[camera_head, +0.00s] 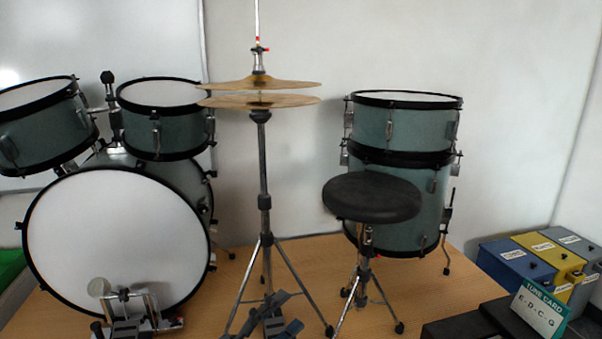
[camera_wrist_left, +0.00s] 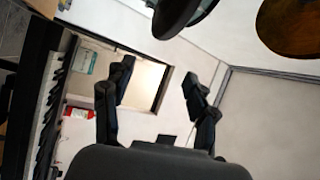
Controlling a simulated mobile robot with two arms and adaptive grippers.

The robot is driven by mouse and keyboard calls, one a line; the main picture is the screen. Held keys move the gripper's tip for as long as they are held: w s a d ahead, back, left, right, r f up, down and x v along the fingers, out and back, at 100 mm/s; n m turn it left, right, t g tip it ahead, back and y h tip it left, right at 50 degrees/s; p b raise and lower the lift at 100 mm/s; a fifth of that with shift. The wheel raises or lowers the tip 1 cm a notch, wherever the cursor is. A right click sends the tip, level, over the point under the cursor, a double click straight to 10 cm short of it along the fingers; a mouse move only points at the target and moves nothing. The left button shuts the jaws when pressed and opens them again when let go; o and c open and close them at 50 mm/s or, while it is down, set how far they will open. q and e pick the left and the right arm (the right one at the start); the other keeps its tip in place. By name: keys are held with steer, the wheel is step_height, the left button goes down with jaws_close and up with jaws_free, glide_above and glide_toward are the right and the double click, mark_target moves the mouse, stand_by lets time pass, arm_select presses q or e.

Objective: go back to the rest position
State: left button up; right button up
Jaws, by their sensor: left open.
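My left gripper (camera_wrist_left: 157,78) shows in the left wrist view with its two dark fingers spread apart and nothing between them. My right gripper is in neither view.
In the head view, a drum kit with a bass drum (camera_head: 115,240), hi-hat cymbals (camera_head: 258,100), a black stool (camera_head: 372,197) and stacked drums (camera_head: 400,125) stands on a wooden surface (camera_head: 470,290). Labelled boxes (camera_head: 545,255) and a tune card (camera_head: 540,308) are at right. A keyboard (camera_wrist_left: 48,110) shows in the wrist view.

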arm_select(q)
steer(key=a+f+n+t+y, duration=0.2)
steer(key=a+f+n+y, duration=0.1)
steer(key=a+n+y, duration=0.4)
steer(key=a+f+n+t+y, duration=0.2)
steer(key=a+f+n+y, duration=0.1)
steer(key=a+n+y, duration=0.5)
steer(key=s+a+f+n+g+y, duration=0.25)
steer(key=s+f+n+g, duration=0.3)
steer(key=f, duration=0.35)
steer(key=s+f+n+g+h, duration=0.1)
steer(key=s+f+g, duration=0.35)
steer(key=s, duration=0.45)
steer(key=s+f+n+g+h, duration=0.1)
steer(key=s+f+g, duration=0.4)
steer(key=s, duration=0.5)
step_height(320, 180, down, 27)
steer(key=s+g+p, duration=0.1)
steer(key=s, duration=0.1)
steer(key=s+a+f+g, duration=0.1)
steer(key=s+a+f, duration=0.2)
steer(key=s+f, duration=1.1)
steer(key=s, duration=0.3)
steer(key=shift+f+p, duration=0.4)
